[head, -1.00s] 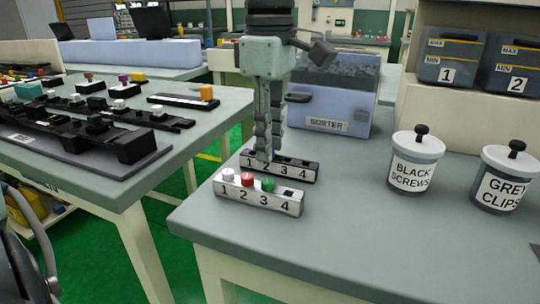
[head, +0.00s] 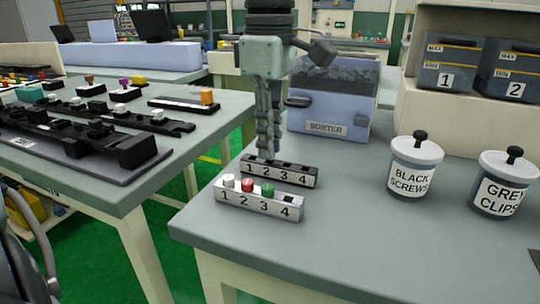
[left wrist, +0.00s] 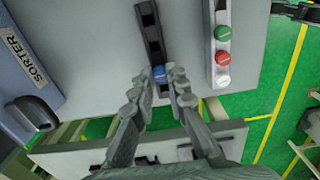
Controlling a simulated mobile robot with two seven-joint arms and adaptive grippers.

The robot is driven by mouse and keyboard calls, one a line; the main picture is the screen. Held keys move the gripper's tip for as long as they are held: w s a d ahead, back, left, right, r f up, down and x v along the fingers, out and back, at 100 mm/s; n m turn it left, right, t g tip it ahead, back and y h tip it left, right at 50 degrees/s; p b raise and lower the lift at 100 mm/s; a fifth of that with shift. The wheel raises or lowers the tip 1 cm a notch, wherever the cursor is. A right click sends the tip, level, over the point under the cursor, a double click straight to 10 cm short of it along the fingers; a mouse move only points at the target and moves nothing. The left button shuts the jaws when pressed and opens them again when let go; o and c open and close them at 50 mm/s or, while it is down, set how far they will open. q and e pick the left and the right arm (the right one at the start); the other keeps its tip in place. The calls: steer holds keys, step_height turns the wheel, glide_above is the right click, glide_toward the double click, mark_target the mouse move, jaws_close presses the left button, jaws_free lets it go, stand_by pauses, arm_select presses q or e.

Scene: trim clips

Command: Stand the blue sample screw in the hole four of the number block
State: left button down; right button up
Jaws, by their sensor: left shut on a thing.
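My left gripper (head: 267,152) points straight down over the left end of a black number block (head: 308,181), marked 1 to 4. In the left wrist view its fingers (left wrist: 169,75) are shut on the blue sample screw (left wrist: 159,72), whose blue head shows between the tips. Whether the screw is clear of the black block I cannot tell. A pale number block (head: 259,206), also marked 1 to 4, lies in front. It holds a white screw (head: 228,181) at 1, a red screw (head: 247,185) at 2 and a green screw (head: 267,189) at 3. Its hole four (head: 288,198) is empty. My right gripper is out of view.
A blue sorter box (head: 330,112) stands behind the blocks. Jars of black screws (head: 414,165) and grey clips (head: 505,184) stand to the right, below bins 1 and 2. The bench top (head: 350,235) in front is clear. Another bench (head: 90,185) with trim parts is at left.

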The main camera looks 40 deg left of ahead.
arm_select(q)
steer(key=shift+r+p, duration=1.4)
steer(key=shift+r, duration=0.65)
